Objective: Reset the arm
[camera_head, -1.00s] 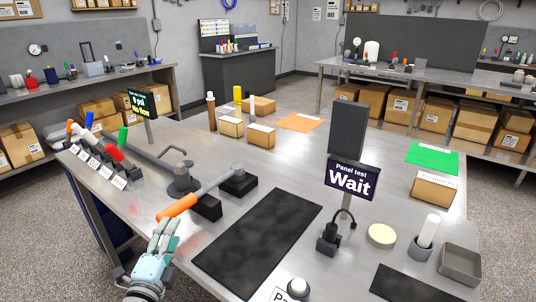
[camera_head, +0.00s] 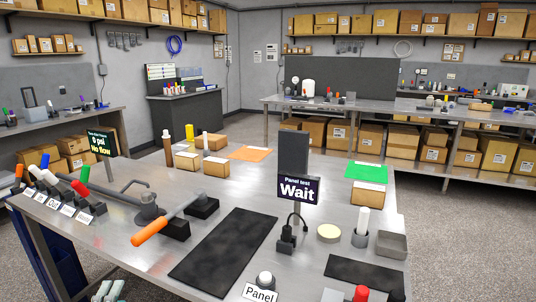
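My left gripper (camera_head: 108,291) shows only by its pale fingertips at the bottom left edge, below and apart from the orange-ended handle (camera_head: 153,227). Nothing is visible between the tips, but most of the gripper is cut off, so its opening is unclear. The handle's grey bar rests on dark blocks (camera_head: 203,207). My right gripper is not in view. A sign reading "Panel test Wait" (camera_head: 298,190) stands mid-table. A sign reading "0 psi No flow" (camera_head: 102,143) stands at the left.
The steel table (camera_head: 240,188) holds a black mat (camera_head: 223,245), a white knob (camera_head: 265,279) by a "Panel" label, a red button (camera_head: 360,293), a grey tray (camera_head: 391,245) and small cartons (camera_head: 216,167). Shelves line the walls.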

